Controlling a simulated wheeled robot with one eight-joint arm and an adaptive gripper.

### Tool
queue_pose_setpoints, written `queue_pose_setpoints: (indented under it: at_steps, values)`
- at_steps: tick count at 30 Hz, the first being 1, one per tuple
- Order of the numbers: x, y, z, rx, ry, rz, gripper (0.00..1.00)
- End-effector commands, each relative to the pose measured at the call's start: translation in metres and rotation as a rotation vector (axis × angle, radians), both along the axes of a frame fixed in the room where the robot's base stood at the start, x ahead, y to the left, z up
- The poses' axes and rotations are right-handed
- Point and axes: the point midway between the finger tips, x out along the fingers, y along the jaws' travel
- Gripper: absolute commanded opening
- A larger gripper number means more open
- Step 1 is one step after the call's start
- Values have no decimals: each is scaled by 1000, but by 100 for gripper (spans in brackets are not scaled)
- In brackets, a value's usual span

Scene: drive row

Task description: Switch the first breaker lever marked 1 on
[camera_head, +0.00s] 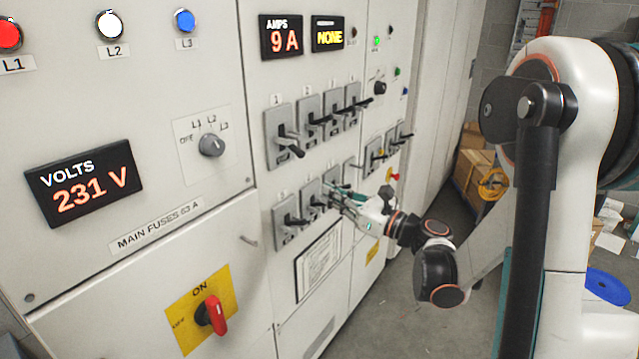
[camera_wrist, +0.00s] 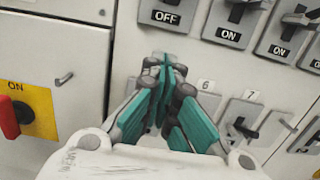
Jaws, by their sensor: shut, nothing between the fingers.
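Breaker 1 (camera_head: 278,138) is the leftmost of the upper row in the head view, under a small label 1. Its black-tipped lever (camera_head: 292,147) hangs lower than its neighbours' levers. In the wrist view its grey plate (camera_wrist: 172,14), reading OFF, shows at the top edge; its lever is out of that view. My gripper (camera_head: 334,190) is shut and empty, in front of the lower breaker row, below breaker 1. In the wrist view the teal fingers (camera_wrist: 163,68) are together, below the OFF plate and apart from it.
Neighbouring upper breakers (camera_wrist: 232,22) read ON. Lower breakers (camera_head: 285,222) stand close behind and beside my gripper. A red main switch (camera_head: 213,315) on a yellow plate is at lower left.

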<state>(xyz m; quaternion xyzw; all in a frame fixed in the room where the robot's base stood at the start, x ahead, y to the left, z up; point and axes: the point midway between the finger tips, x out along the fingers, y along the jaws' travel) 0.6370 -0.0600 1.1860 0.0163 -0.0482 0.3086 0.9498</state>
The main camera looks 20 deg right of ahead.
Motion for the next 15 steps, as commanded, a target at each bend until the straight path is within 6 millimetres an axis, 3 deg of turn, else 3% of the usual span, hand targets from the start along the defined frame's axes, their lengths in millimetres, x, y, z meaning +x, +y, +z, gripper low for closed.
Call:
queue_pose_setpoints:
  at_steps: [15]
  values:
    - [77, 58, 8, -2, 0, 4, 0]
